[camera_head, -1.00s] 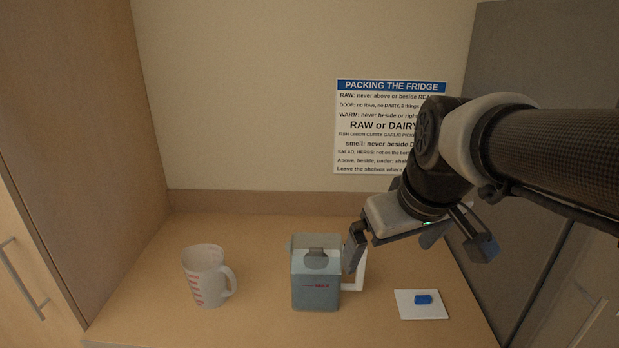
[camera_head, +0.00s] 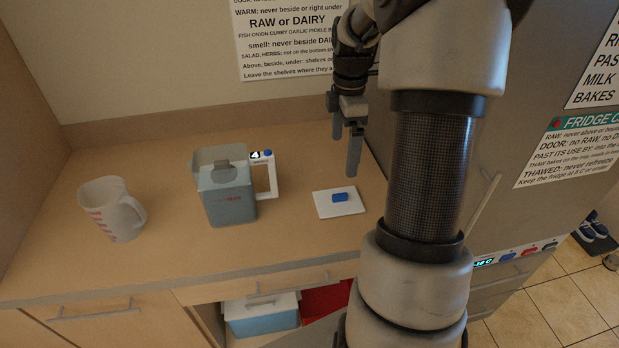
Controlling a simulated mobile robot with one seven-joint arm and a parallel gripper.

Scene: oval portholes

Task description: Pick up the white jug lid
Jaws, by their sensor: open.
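The white jug lid (camera_head: 325,207) appears to be the flat white square on the counter, with a blue piece (camera_head: 344,197) on top.
A white measuring cup (camera_head: 112,212) with red marks stands at the left of the counter (camera_head: 170,250). A grey fridge side rises at the right. Below the counter, an open space holds a blue-and-white box (camera_head: 262,314) and a red thing (camera_head: 326,300). A notice (camera_head: 287,38) hangs on the wall.

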